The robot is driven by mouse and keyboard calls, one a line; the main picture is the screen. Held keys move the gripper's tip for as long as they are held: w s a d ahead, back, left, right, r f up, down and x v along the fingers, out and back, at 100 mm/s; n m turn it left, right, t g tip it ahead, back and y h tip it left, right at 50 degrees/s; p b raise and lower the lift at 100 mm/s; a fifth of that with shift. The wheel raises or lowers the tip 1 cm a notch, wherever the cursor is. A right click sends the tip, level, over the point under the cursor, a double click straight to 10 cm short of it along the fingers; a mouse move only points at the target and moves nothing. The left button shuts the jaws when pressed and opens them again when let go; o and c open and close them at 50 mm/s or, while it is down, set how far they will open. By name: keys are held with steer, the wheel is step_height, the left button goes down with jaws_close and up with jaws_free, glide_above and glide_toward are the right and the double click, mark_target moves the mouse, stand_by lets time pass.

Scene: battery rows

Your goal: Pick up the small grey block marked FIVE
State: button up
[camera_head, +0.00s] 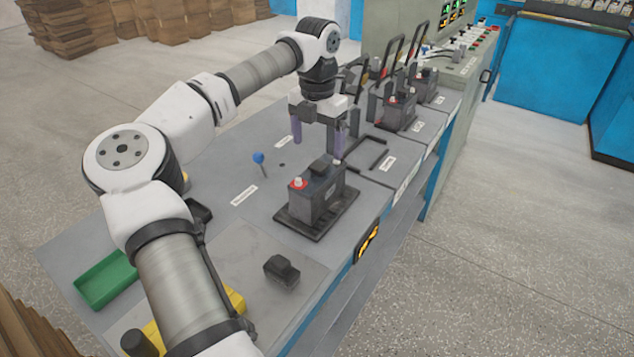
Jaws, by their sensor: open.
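A small dark grey block (282,272) lies on a flat grey plate near the front of the bench; no marking on it can be read. Another small dark block (321,166) sits on top of the nearest battery (315,202), and no word can be read on it either. I cannot tell which block is marked FIVE. My gripper (318,150) points down just above that battery, its two purple fingers apart. The battery-top block is just below the fingertips. Nothing shows between the fingers.
The battery stands on a black tray (338,222) and has a red terminal cap. A blue-knobbed lever (258,158) stands left of it. More batteries (399,112) and upright black handles fill the back right. A green tray (106,280) lies at the left.

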mark_target(319, 180)
step_height(319, 180, down, 11)
steer(key=p, duration=0.2)
steer(key=shift+s+d+f+p, duration=0.15)
steer(key=shift+f+p, duration=0.05)
steer(key=shift+p, duration=0.1)
jaws_close()
steer(key=shift+r, duration=0.15)
stand_by(0.5)
